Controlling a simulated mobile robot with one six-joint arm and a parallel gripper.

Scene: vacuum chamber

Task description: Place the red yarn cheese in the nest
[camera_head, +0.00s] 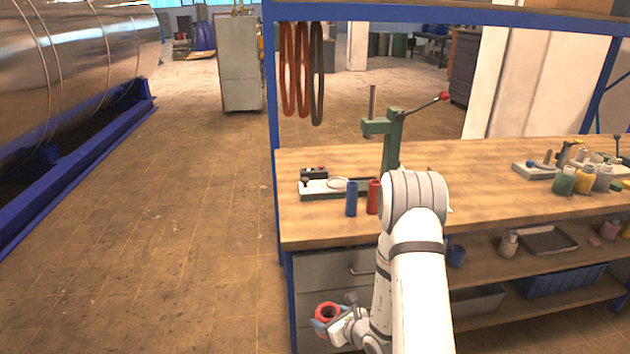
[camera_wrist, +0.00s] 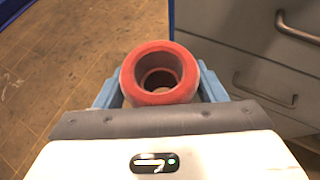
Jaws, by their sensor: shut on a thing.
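The red yarn cheese (camera_head: 327,312), a hollow red cylinder, is in my gripper (camera_head: 325,327) low in front of the bench drawers. In the wrist view the red cheese (camera_wrist: 160,93) sits between the blue fingers of my gripper (camera_wrist: 160,90), with its open bore facing the camera. The fingers are shut on its sides. I cannot tell for sure which thing is the nest. A low white and dark fixture (camera_head: 318,189) with a pale ring lies on the bench's left part.
The wooden bench (camera_head: 480,180) carries a blue cylinder (camera_head: 351,198), a red cylinder (camera_head: 373,197) and a green lever press (camera_head: 391,142). Several spools (camera_head: 583,180) stand at its right. A blue post (camera_head: 272,120) rises at its left corner. Drawers (camera_head: 325,262) are beside my gripper. Floor at left is clear.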

